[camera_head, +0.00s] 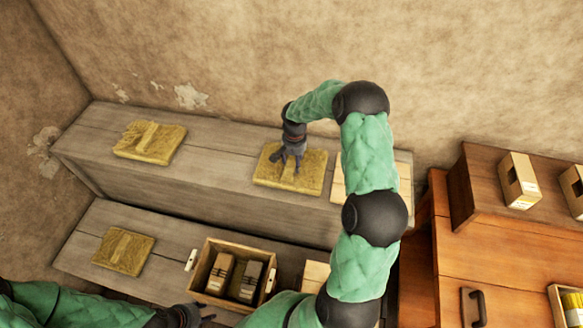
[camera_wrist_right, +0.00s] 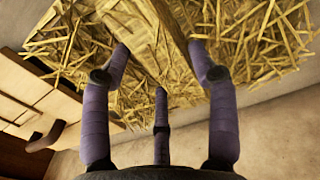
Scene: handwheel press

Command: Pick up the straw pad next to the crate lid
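The straw pad (camera_head: 290,181) lies on the upper grey bench, just left of a pale wooden crate lid (camera_head: 337,182), which is partly hidden behind my right arm. My right gripper (camera_head: 288,157) is over this pad, pointing down at its raised middle strip. In the right wrist view the pad (camera_wrist_right: 255,40) fills the top, and the purple fingers (camera_wrist_right: 159,60) are spread apart with the strip between them. I cannot tell whether they touch it. My left gripper (camera_head: 205,318) is low at the bottom edge, mostly cut off; its fingers are unclear.
Another straw pad (camera_head: 150,142) lies further left on the upper bench, and one (camera_head: 124,250) on the lower bench. A wooden crate (camera_head: 206,262) with two packages stands on the lower bench. A cabinet (camera_head: 495,255) with small boxes (camera_head: 519,180) is at the right.

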